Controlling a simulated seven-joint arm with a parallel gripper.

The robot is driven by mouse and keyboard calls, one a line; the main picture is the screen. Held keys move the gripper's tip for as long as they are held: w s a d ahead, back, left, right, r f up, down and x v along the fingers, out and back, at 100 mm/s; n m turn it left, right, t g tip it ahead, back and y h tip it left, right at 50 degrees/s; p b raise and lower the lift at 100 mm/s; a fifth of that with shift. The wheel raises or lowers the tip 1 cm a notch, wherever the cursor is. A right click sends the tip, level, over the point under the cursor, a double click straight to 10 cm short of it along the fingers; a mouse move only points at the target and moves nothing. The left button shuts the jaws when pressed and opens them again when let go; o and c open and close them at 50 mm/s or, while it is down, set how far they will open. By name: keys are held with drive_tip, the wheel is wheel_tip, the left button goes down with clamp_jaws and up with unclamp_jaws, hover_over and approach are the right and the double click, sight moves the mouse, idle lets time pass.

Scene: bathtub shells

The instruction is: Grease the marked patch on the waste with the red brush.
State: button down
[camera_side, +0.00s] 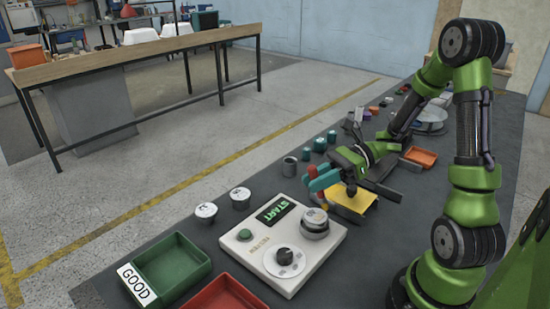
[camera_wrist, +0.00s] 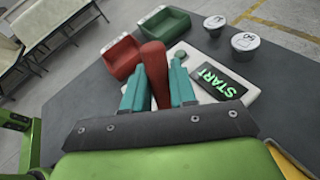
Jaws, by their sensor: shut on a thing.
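My gripper (camera_side: 318,181) has teal fingers and is shut on the red brush (camera_side: 312,171). In the wrist view its red handle (camera_wrist: 155,75) stands between the two fingers (camera_wrist: 157,88), wide end away from my palm. The brush's bristles cannot be made out. In the side view my gripper is above the table, beside a yellow block or tray (camera_side: 355,201) and behind the white START box (camera_side: 283,245). A round metal piece (camera_side: 314,222) sits on that box; I cannot tell if it is the waste. No marked patch can be made out.
A green tray labelled GOOD (camera_side: 165,270) and a red tray (camera_side: 225,294) lie at the front. Two white-lidded cans (camera_side: 205,212) (camera_side: 240,197) stand left of the box. A grey cylinder (camera_side: 289,166), teal pots (camera_side: 319,144) and an orange tray (camera_side: 421,157) are farther back.

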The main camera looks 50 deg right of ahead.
drive_tip(key=shift+r, duration=3.55)
drive_tip(key=shift+f, duration=0.15)
drive_tip(key=shift+f, duration=3.85)
drive_tip(key=shift+r, duration=3.95)
